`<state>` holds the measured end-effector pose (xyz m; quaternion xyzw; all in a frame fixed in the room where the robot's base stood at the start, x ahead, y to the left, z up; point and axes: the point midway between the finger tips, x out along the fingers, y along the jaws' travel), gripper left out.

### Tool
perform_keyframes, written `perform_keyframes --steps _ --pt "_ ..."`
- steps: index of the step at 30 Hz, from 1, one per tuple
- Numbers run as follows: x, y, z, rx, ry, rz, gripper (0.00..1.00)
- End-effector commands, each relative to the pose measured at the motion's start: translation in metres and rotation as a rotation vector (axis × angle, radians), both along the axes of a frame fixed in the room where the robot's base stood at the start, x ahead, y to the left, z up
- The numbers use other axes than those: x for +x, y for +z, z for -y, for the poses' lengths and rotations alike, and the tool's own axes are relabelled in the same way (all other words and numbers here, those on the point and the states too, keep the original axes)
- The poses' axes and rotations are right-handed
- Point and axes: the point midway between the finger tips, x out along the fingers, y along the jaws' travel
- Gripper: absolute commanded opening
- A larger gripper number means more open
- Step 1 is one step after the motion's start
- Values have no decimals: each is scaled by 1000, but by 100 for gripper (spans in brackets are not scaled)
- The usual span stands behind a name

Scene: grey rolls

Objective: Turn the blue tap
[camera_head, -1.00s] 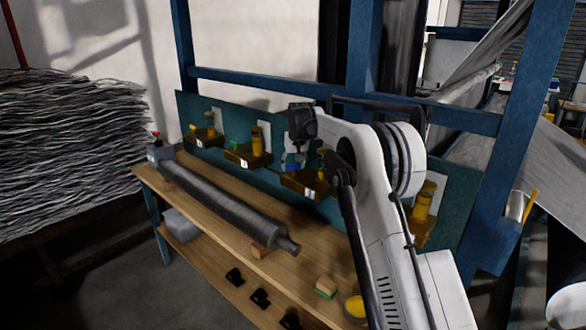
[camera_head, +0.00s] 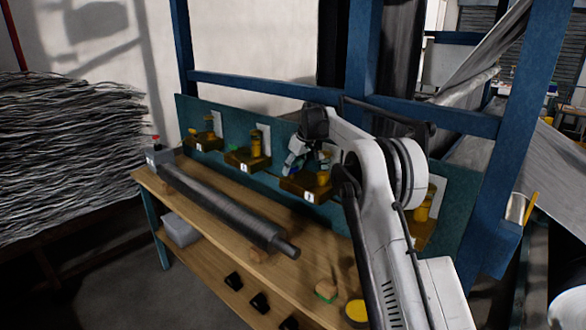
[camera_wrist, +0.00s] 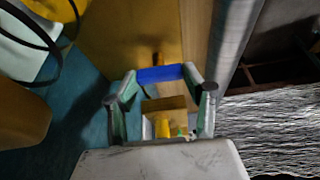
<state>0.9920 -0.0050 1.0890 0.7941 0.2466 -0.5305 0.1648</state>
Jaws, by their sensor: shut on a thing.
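The blue tap shows in the wrist view as a blue bar (camera_wrist: 161,74) spanning the space between my fingertips. My gripper (camera_wrist: 160,84) is shut on it, one finger at each end of the bar. In the head view my gripper (camera_head: 292,166) hangs at the back panel, tilted to the left, close beside the third ochre block from the left. A small patch of blue shows there, but the tap is mostly hidden by my gripper. The valve body behind the bar cannot be made out clearly.
Ochre blocks with yellow cylinders (camera_head: 254,148) line the teal panel (camera_head: 282,130). A long grey roll (camera_head: 220,205) lies on the wooden bench (camera_head: 190,199), with a red-topped piece at its left end.

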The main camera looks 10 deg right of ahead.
Motion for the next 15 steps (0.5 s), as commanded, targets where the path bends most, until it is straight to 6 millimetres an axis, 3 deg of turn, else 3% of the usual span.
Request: perform_keyframes --steps 10,11,15 --pt "0 0 0 0 1 0 19" --pt "0 0 0 0 1 0 47" --pt "0 0 0 0 1 0 65"
